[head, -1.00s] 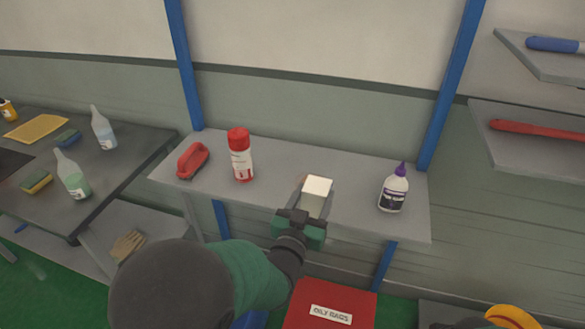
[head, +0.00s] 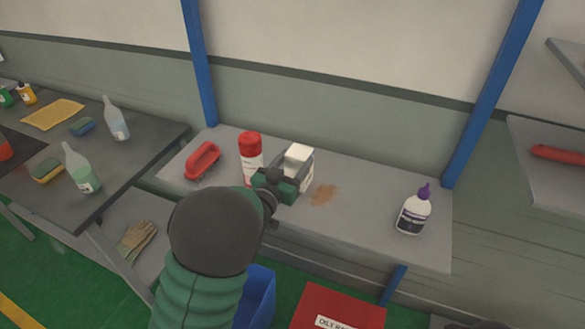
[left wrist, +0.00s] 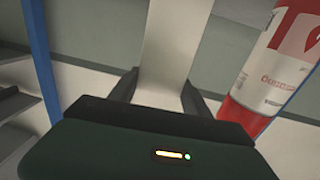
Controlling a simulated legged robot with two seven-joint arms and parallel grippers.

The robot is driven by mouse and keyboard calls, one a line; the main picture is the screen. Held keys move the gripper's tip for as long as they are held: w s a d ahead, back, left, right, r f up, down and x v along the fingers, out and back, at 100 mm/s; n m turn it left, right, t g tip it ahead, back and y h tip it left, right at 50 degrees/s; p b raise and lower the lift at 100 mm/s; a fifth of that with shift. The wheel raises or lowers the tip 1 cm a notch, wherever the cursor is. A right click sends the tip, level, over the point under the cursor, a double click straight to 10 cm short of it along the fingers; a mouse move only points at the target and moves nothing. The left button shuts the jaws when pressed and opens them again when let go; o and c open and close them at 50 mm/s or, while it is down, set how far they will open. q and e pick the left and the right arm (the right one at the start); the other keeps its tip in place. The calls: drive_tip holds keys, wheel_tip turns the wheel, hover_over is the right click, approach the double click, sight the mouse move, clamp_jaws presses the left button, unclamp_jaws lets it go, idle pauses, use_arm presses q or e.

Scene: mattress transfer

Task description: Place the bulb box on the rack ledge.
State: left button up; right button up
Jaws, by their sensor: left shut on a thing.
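The white bulb box (head: 298,153) is between the fingers of my left gripper (head: 293,174), which is shut on it. They are over the grey rack ledge (head: 365,212), just right of the red-and-white spray can (head: 250,158). I cannot tell whether the box touches the ledge. In the left wrist view the pale box (left wrist: 168,45) rises between the dark fingers (left wrist: 158,96), and the can (left wrist: 275,75) stands close on the right with a small gap. My right gripper is not in view.
A red brush (head: 203,160) lies at the ledge's left end. A purple-capped bottle (head: 414,212) stands at its right end. A brown stain (head: 323,194) marks the ledge between box and bottle. Blue posts (head: 198,65) rise behind. A red bin (head: 340,305) is below.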

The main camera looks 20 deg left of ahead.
sight(293, 170)
use_arm(q)
drive_tip(key=shift+s+a+f, duration=0.1)
drive_tip(key=shift+a+f, duration=0.1)
drive_tip(key=shift+f, duration=1.35)
drive_tip(key=shift+d, duration=0.15)
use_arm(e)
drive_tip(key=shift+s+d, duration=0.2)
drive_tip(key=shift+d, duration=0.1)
use_arm(q)
drive_tip(key=o, duration=1.4)
drive_tip(key=shift+a, duration=0.2)
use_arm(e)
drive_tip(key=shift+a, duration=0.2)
